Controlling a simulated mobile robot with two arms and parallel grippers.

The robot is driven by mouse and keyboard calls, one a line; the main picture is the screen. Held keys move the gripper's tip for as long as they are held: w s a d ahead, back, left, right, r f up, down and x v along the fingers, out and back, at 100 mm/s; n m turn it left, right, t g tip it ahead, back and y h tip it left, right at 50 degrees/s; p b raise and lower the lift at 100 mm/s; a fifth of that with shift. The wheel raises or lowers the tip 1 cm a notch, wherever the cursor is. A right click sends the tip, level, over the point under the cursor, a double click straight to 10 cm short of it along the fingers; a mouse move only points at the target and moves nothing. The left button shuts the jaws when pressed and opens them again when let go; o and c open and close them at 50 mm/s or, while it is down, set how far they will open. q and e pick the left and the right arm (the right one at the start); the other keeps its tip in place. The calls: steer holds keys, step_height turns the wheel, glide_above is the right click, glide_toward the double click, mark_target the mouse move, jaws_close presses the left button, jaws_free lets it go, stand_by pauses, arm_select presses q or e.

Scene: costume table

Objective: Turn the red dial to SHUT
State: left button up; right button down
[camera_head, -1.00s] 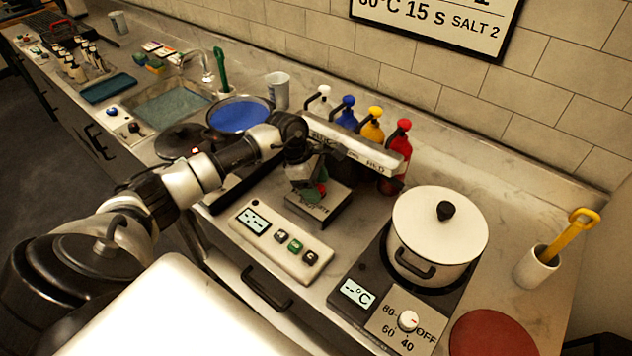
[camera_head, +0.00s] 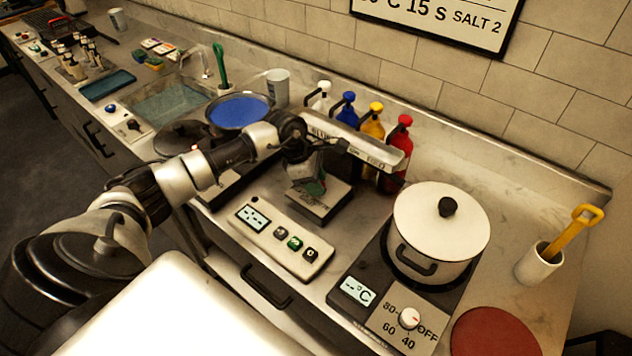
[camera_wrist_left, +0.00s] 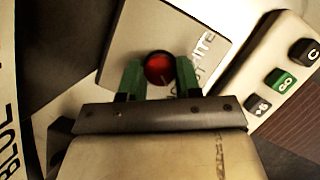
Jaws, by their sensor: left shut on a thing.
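The red dial (camera_wrist_left: 159,68) is a round red knob on a pale plate (camera_wrist_left: 150,25) in the left wrist view. My left gripper (camera_wrist_left: 160,75) has its green fingers on either side of the dial and is shut on it. In the head view my left gripper (camera_head: 312,186) points down over the small box with the plate (camera_head: 322,206), and the dial is hidden there. Part of the plate's lettering shows in the wrist view, but I cannot read a SHUT mark or tell the dial's setting. My right gripper is not in view.
A button panel (camera_head: 290,249) lies in front of the plate. A lidded white pot (camera_head: 440,215) on a hotplate stands to the right. Several pump bottles, including a red one (camera_head: 400,146), stand behind my arm. A blue-filled pan (camera_head: 238,110) is behind left.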

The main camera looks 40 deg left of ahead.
arm_select(q)
steer(key=n+t+y+b, duration=0.1)
steer(key=n, duration=0.3)
steer(key=shift+s, duration=0.1)
steer(key=shift+d+n+t+y+b, duration=0.1)
steer(key=shift+n+t+y+b, duration=0.5)
steer(key=shift+n, duration=0.9)
steer(key=o, duration=0.9)
steer(key=shift+o, duration=0.2)
steer(key=shift+r, duration=0.1)
steer(key=b+v, duration=0.2)
steer(key=v, duration=0.8)
steer(key=shift+r+b, duration=0.35)
